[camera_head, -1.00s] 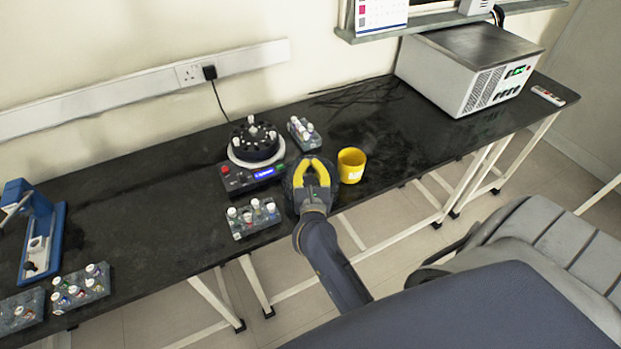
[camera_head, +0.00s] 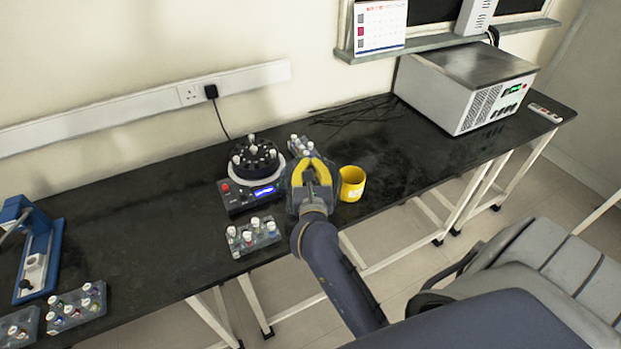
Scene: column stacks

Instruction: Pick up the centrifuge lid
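The centrifuge (camera_head: 252,188) stands on the black bench with a blue-lit display, its round dark rotor uncovered and holding white-capped tubes. My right gripper (camera_head: 311,162) is just right of it, pointing away from me, its yellow fingers drawn in toward each other. A dark, see-through round shape, apparently the centrifuge lid (camera_head: 293,190), shows around and under this gripper and seems held by it. The fingers hide the grip point and most of the lid. My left gripper is not in view.
A yellow cup (camera_head: 352,184) stands close to the right of my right gripper. One tube rack (camera_head: 253,236) is in front of the centrifuge and another (camera_head: 300,145) behind the gripper. A grey box device (camera_head: 466,88) stands far right. Bare bench lies left of the centrifuge.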

